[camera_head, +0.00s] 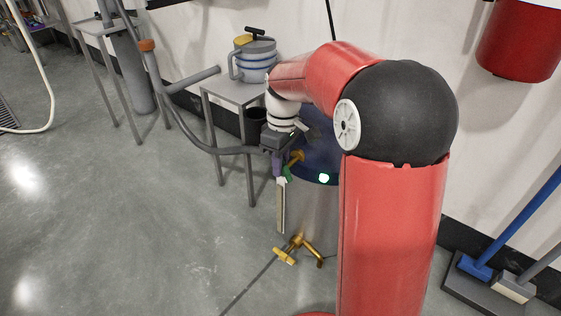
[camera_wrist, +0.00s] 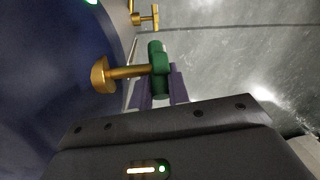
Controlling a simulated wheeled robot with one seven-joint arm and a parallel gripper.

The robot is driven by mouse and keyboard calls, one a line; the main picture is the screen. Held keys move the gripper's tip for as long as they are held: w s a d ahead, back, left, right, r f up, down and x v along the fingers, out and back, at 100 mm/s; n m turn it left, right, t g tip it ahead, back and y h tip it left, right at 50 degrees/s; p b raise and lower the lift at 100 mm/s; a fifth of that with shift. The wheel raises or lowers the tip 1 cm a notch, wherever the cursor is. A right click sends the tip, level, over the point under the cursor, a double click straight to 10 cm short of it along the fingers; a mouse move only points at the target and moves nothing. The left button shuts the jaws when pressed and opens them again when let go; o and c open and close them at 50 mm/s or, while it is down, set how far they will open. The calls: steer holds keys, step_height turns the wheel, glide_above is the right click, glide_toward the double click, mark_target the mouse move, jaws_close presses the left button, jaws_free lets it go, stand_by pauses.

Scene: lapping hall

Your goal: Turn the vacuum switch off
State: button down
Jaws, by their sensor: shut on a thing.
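The vacuum is a drum with a dark blue top (camera_head: 318,155) and a grey metal side, standing on the floor. A green switch handle (camera_wrist: 159,70) sits on a brass stem with a round brass end, beside the blue drum. My gripper (camera_wrist: 162,84) has its purple fingers shut on the green handle. In the head view my gripper (camera_head: 281,166) is at the drum's upper left side, and my arm hides part of the drum.
A grey hose (camera_head: 185,125) curves in from the left near my wrist. Brass fittings (camera_head: 298,248) project low from the drum. A blue-handled broom (camera_head: 510,225) is at right.

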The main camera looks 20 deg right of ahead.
steer(key=shift+r+p, duration=0.2)
steer(key=shift+p, duration=0.15)
steer(key=g+p, duration=0.1)
steer(key=p, duration=0.2)
steer(key=g+h+p, duration=0.1)
steer(key=p, duration=0.2)
steer(key=shift+w+a+r+h, duration=0.15)
steer(key=shift+a+h, duration=0.05)
steer(key=shift+h, duration=0.1)
steer(key=g+p, duration=0.1)
steer(key=p, duration=0.1)
steer(key=g+h+p, duration=0.1)
steer(key=p, duration=0.2)
steer(key=shift+w+f+h, duration=0.1)
steer(key=shift+f+h, duration=0.15)
steer(key=shift+h, duration=0.05)
steer(key=g+h+p, duration=0.1)
steer(key=f+g+h+p, duration=0.1)
steer(key=g+p, duration=0.1)
steer(key=shift+w+f, duration=0.1)
steer(key=shift+f+m+g+h, duration=0.3)
steer(key=shift+g+h, duration=0.5)
steer(key=shift+g, duration=0.4)
steer(key=c, duration=1.3)
jaws_free()
steer(key=shift+c, duration=0.2)
steer(key=shift+a, duration=0.1)
